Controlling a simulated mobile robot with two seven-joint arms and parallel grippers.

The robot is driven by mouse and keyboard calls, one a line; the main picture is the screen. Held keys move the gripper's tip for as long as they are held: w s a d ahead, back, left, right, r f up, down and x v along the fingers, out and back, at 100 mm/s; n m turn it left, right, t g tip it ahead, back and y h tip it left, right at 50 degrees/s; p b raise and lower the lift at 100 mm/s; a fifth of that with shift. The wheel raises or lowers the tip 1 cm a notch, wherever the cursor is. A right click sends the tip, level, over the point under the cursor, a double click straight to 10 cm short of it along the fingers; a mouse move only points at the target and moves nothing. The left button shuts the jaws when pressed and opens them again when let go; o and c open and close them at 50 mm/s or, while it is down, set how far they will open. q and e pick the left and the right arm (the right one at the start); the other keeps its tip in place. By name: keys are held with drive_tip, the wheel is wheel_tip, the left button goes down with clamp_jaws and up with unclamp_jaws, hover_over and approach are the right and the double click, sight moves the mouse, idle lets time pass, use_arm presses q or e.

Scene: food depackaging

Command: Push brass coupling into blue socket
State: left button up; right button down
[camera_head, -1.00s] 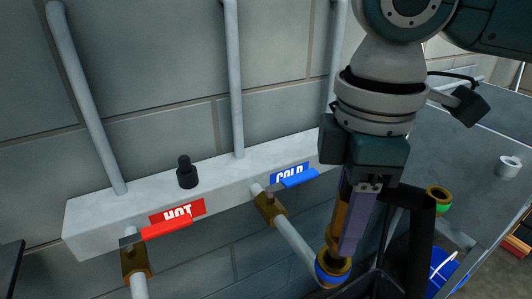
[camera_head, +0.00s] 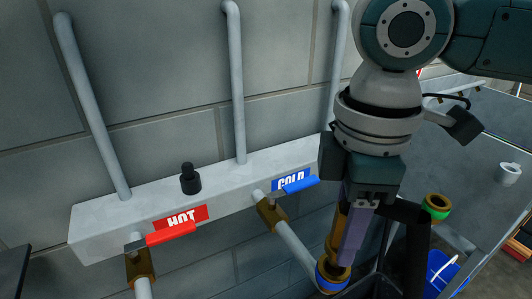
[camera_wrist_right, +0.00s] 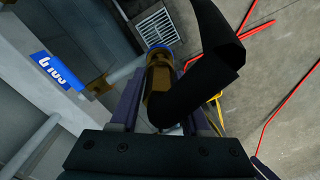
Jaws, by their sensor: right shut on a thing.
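My right gripper (camera_head: 350,248) points down at the lower right of the head view. It is shut on a brass coupling (camera_head: 335,240) on the end of a black hose (camera_head: 402,240). The coupling also shows between the fingers in the right wrist view (camera_wrist_right: 158,82). The blue socket (camera_head: 333,284), a blue ring with a brass rim, sits on the pipe from the cold valve. The coupling's lower end is at the socket's mouth; I cannot tell how deep it sits. In the right wrist view the blue ring (camera_wrist_right: 160,46) lies just beyond the coupling. My left gripper is out of view.
A white manifold (camera_head: 110,226) on the wall carries a red hot lever (camera_head: 170,234) and a blue cold lever (camera_head: 292,189). A green-ringed brass fitting (camera_head: 437,206) and a blue bucket (camera_head: 440,266) are to the right. The hose bends close beside my gripper.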

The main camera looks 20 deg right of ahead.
idle(0.5)
drive_tip(key=shift+f, duration=0.15)
drive_tip(key=shift+f, duration=0.4)
drive_tip(key=shift+f, duration=0.4)
idle(0.8)
drive_tip(key=shift+f, duration=0.2)
drive_tip(key=shift+f, duration=0.55)
drive_tip(key=shift+f, duration=0.15)
idle(0.5)
